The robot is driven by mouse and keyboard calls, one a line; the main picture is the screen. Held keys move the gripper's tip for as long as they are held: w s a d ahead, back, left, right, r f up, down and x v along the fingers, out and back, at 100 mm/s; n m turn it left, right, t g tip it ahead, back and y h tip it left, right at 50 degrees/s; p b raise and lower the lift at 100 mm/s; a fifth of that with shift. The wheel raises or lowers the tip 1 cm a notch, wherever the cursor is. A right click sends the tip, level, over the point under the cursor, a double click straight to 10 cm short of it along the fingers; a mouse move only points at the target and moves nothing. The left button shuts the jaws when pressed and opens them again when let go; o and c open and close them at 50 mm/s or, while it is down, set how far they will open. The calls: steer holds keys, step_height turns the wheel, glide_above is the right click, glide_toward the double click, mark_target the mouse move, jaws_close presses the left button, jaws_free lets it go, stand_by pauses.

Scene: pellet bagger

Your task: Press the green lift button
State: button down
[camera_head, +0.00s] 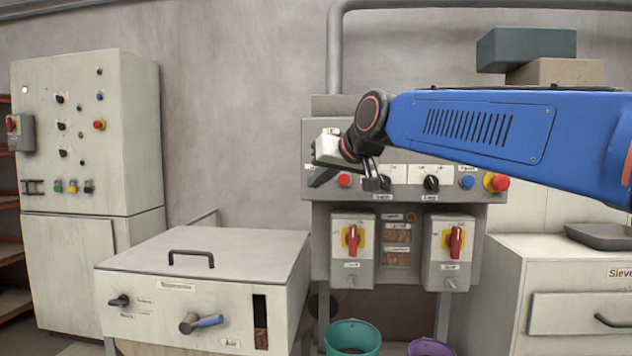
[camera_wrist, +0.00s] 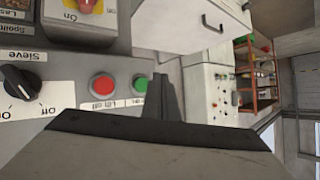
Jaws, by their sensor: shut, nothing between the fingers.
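The green lift button (camera_wrist: 139,83) shows in the wrist view on the grey control panel, beside a red button (camera_wrist: 102,87). A label strip runs next to both. My gripper (camera_wrist: 161,79) is shut and empty; its dark fingertips are just to the right of the green button in the wrist view. I cannot tell whether they touch the panel. In the head view my gripper (camera_head: 318,178) is at the left end of the panel and hides the green button. The red button (camera_head: 344,180) shows just right of it.
The panel (camera_head: 448,190) also carries black knobs, a blue button (camera_head: 467,182) and a red emergency stop (camera_head: 497,182). Two red-handled switches (camera_head: 352,238) sit below. A white cabinet (camera_head: 90,150) and a lidded box (camera_head: 205,255) stand left. A teal bucket (camera_head: 352,330) is on the floor.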

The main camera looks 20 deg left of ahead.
steer(key=shift+s+d, duration=0.25)
steer(key=shift+s, duration=0.7)
steer(key=shift+s+d, duration=0.2)
steer(key=shift+s, duration=0.75)
steer(key=shift+d, duration=0.1)
steer(key=s+d+f+m+h, duration=0.1)
steer(key=s+d+f+h, duration=0.1)
steer(key=d+f, duration=0.65)
steer(key=s+d+f+m+h, duration=0.2)
steer(key=d+f, duration=0.1)
steer(key=d, duration=1.1)
steer(key=s+d+f+m+h, duration=0.15)
steer(key=d+f, duration=0.45)
steer(key=d, duration=0.6)
steer(key=s+d+f+m+g+h, duration=0.1)
steer(key=s+d+f+h, duration=0.1)
steer(key=s+d+f, duration=0.7)
steer(key=s+d+f+m+g+h, duration=0.2)
steer(key=s+d+f, duration=0.8)
steer(key=s+f, duration=0.2)
step_height(320, 180, down, 2)
steer(key=shift+s+f, duration=0.2)
steer(key=shift+s, duration=0.05)
